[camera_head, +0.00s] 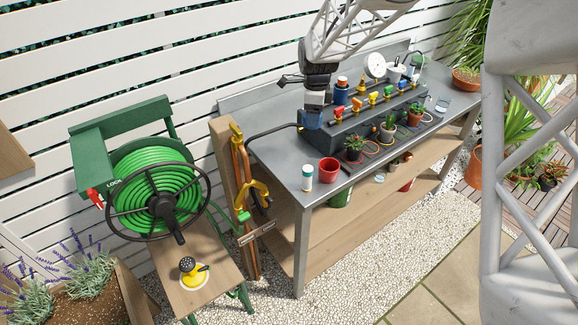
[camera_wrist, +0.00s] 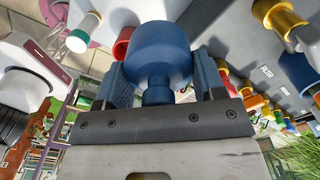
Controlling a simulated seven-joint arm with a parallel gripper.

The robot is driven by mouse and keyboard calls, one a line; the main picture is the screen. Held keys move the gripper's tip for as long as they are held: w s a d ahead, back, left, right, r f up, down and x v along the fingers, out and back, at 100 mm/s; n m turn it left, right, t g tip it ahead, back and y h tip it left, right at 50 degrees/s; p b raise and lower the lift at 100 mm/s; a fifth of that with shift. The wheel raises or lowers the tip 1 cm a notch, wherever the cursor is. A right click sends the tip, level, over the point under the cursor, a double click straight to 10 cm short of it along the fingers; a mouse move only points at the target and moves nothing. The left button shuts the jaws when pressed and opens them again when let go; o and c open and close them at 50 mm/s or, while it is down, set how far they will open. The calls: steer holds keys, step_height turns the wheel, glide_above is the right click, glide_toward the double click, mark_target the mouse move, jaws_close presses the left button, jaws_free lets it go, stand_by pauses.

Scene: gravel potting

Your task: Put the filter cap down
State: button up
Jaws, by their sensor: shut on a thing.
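The filter cap looks to be the blue rounded piece (camera_wrist: 158,48) in the wrist view, with a narrower stem towards my palm. My gripper (camera_wrist: 162,82) is shut on that stem, with one blue-grey finger on each side. In the head view my gripper (camera_head: 312,121) is low at the left end of the dark valve box (camera_head: 340,130) on the metal bench (camera_head: 268,150). Cap and fingers blend there, and I cannot tell whether the cap touches anything. The wrist view shows a "FILTER" label on the grey surface at the right, beside a blue fitting (camera_wrist: 298,72).
A red pot (camera_head: 329,170) and a white bottle with a green cap (camera_head: 307,178) stand near the front left bench edge. Small potted plants (camera_head: 388,130) stand before the box. A blue jar (camera_head: 341,96) is behind my gripper. A black hose (camera_head: 268,130) runs left.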

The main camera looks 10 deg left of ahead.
glide_above(290, 167)
step_height(290, 167, down, 4)
steer(key=shift+f, duration=0.2)
steer(key=shift+f, duration=3.15)
steer(key=shift+f, duration=1.85)
steer(key=shift+f, duration=0.15)
steer(key=o, duration=0.9)
